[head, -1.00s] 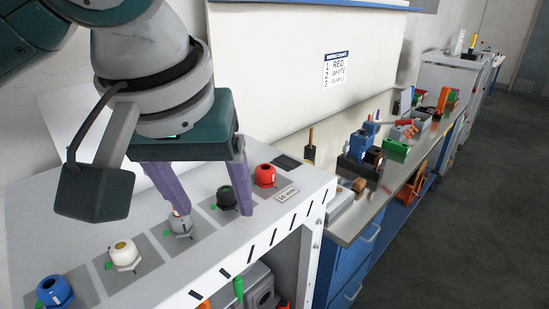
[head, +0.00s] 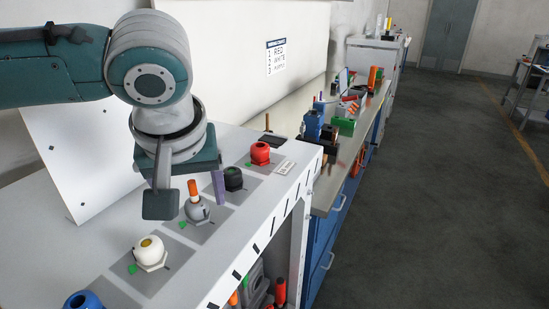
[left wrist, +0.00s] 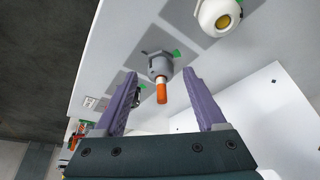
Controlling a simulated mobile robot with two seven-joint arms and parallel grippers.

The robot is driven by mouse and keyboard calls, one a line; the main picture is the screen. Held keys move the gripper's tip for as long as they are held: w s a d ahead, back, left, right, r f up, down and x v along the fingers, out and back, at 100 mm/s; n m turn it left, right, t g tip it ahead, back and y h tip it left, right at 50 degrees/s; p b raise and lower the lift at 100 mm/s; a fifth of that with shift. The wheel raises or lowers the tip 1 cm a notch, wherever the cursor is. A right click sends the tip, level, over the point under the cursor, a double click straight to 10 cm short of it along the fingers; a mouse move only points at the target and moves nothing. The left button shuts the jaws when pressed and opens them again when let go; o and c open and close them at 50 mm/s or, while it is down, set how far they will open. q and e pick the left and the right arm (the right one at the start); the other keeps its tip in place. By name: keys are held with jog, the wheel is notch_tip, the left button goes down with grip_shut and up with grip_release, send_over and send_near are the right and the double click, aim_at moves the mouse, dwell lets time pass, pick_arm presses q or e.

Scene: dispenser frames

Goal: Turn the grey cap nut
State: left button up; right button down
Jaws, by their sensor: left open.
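The grey cap nut (head: 197,211) sits on a grey square of the white dispenser top. An orange-ended stick (head: 193,188) stands out of it. In the left wrist view the grey cap nut (left wrist: 160,66) lies between the fingertips, with the orange end pointing back between the fingers. My left gripper (left wrist: 160,76) is open and holds nothing; a gap shows on both sides of the nut. In the head view one purple finger of the left gripper (head: 205,190) shows between the grey and black nuts; the other finger is hidden. My right gripper is not in view.
A white nut (head: 150,253) and a blue nut (head: 83,300) stand nearer; a black nut (head: 233,179) and a red nut (head: 260,153) stand farther along the row. A wall sign (head: 276,57) lists red, white, purple.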

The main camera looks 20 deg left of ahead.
pick_arm(q)
jog(key=shift+w+a+f, duration=0.1)
jog(key=shift+a+f, duration=0.05)
jog(key=shift+f, duration=0.3)
jog(key=shift+c, duration=0.3)
grip_shut()
